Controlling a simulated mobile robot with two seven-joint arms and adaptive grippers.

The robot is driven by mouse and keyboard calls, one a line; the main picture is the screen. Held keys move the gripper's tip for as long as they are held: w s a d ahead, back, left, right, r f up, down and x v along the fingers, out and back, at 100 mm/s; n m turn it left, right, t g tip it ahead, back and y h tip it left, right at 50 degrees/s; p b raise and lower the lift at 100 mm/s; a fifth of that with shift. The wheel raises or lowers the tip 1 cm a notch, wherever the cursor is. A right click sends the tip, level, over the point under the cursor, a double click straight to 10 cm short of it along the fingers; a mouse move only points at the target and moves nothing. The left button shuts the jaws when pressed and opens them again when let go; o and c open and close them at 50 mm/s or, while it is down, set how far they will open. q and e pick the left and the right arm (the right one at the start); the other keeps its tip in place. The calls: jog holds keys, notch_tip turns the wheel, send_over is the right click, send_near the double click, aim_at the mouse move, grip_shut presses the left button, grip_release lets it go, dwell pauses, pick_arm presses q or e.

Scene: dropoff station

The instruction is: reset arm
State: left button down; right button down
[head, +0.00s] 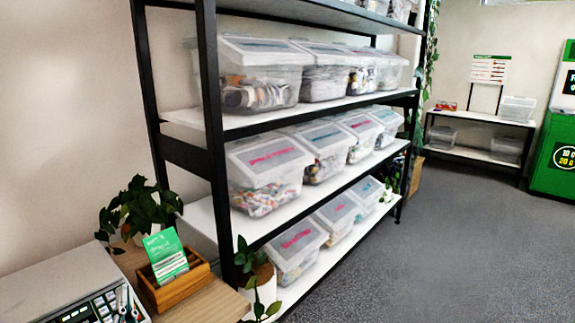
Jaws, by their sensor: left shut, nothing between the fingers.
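The rest of my left arm is out of view. My right gripper is not in view.
A wooden counter (222,303) holds the register, a wooden card box (176,289) with green cards and potted plants (140,207). A black-framed shelf (212,130) holds several clear lidded bins. A low bench (470,153) and green machine (556,160) stand far right. Grey floor (450,250) is clear.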

pick_arm(q)
jog(key=s+d+f+m+g+h+p, duration=0.1)
jog(key=s+d+f+m+h, duration=0.2)
jog(key=d+f+m+h, duration=0.65)
jog(key=s+d+f+m+g+h, duration=0.1)
jog(key=s+d+f+m+h, duration=0.3)
jog(key=m, duration=1.1)
jog(key=s+f+m+g, duration=0.3)
jog(key=s+f+m, duration=0.2)
jog(key=f, duration=0.3)
jog(key=s+f+m+g+y+p, duration=0.1)
jog(key=s+f+m+g, duration=0.2)
jog(key=s+f+m, duration=0.3)
notch_tip(320, 180, down, 4)
jog(key=shift+s+d+r+g, duration=0.25)
jog(key=shift+s+g, duration=0.05)
jog(key=shift+s, duration=0.45)
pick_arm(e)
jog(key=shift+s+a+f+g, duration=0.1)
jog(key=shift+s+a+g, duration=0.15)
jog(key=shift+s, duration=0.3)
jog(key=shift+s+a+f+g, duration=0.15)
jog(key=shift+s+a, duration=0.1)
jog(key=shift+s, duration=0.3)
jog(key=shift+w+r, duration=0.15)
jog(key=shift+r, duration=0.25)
